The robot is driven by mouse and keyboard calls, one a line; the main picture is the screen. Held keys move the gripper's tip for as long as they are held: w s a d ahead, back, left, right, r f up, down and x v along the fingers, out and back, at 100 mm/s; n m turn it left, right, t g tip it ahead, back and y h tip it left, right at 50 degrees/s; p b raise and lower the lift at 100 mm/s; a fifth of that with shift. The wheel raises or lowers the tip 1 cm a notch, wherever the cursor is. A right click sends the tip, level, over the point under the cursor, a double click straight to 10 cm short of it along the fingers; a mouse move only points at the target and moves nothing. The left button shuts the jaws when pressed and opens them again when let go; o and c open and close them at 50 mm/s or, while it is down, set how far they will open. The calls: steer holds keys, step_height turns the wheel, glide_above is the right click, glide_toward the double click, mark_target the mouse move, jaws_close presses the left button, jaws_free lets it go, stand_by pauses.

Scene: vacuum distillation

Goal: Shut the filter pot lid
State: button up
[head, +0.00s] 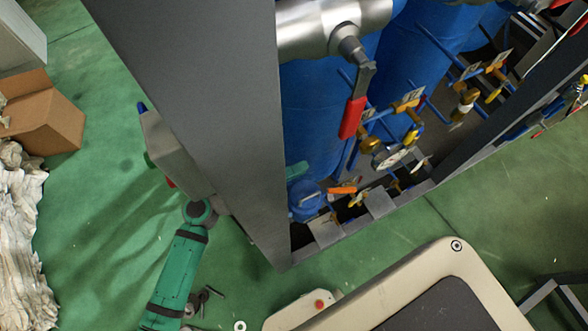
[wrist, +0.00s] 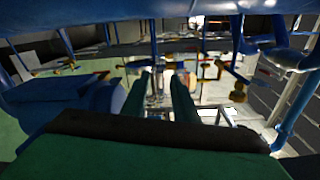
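In the wrist view, my gripper's two green fingers (wrist: 162,85) stand apart, with a clear gap between them. Nothing is seen held in the gap; pale metal fittings show behind it. A rounded blue body (wrist: 104,96) is just left of the fingers, with a flat blue part beside it; I cannot tell whether this is the filter pot or its lid. In the head view, a small blue pot-like part (head: 304,206) sits low at the rack's near corner. No lid can be made out for sure. My gripper is not clearly visible there; the grey panel hides much of my green arm.
A tall grey panel (head: 205,90) stands between my arm and large blue tanks (head: 318,110). A red-handled valve (head: 352,117) and a pressure gauge (head: 390,155) are on the pipework. A cardboard box (head: 45,115) lies left.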

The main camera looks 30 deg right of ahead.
steer(key=a, duration=1)
steer(key=shift+w+a, duration=0.35)
steer(key=shift+a, duration=0.05)
